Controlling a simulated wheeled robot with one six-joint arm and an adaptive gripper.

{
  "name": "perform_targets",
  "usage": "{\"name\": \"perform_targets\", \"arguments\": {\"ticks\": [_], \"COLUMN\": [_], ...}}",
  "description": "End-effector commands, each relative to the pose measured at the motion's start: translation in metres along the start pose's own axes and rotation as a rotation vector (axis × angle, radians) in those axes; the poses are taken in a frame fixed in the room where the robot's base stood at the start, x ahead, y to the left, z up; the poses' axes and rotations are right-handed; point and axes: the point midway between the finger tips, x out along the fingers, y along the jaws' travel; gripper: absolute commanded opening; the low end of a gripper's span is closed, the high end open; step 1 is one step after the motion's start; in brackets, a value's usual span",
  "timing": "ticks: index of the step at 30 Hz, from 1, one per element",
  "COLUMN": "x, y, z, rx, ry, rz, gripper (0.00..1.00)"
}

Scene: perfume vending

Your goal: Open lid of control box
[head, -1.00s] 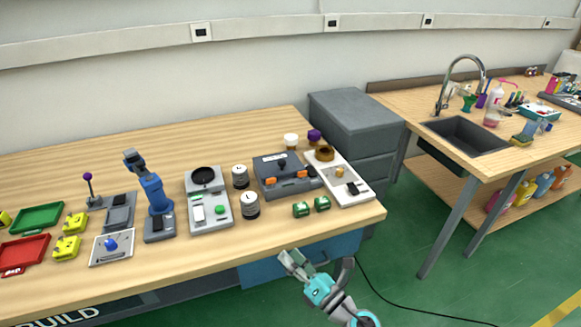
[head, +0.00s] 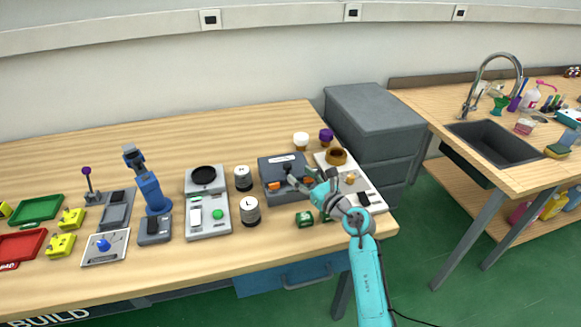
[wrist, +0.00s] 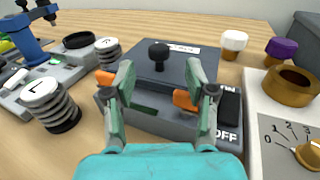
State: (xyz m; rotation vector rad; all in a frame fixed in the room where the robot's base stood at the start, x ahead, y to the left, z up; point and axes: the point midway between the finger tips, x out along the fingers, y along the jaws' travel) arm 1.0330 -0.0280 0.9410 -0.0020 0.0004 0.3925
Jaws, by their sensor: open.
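The control box (head: 270,180) is a dark grey box on the wooden table, right of the middle in the head view. In the wrist view its lid (wrist: 191,68) is closed, with a black round knob (wrist: 159,52) on top and a white label behind it. Two orange latches (wrist: 184,100) show on its front, with a black switch marked OFF at the right. My gripper (wrist: 162,82) is open, its two fingers in front of the box, the knob showing between and beyond them. In the head view my gripper (head: 303,184) covers the box's right front part. I cannot tell whether the fingers touch it.
A white panel with a brown ring (head: 337,156) and a dial lies to the right. White and purple caps (head: 326,135) stand behind.

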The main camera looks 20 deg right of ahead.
Motion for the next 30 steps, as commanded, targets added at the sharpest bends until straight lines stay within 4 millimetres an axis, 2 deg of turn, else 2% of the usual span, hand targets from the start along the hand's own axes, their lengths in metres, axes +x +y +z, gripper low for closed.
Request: {"name": "perform_targets", "arguments": {"ticks": [3,9,15,23,30], "x": [0.022,0.048,0.059,0.059,0.059], "y": [0.001,0.000,0.000,0.000,0.000], "z": [0.001,0.000,0.000,0.000,0.000], "rx": [0.001,0.001,0.002,0.002,0.002], "ry": [0.000,0.000,-0.001,-0.001,-0.001], "rz": [0.002,0.001,0.000,0.000,0.000], "gripper": [0.56,0.56,0.56,0.56,0.00]}}
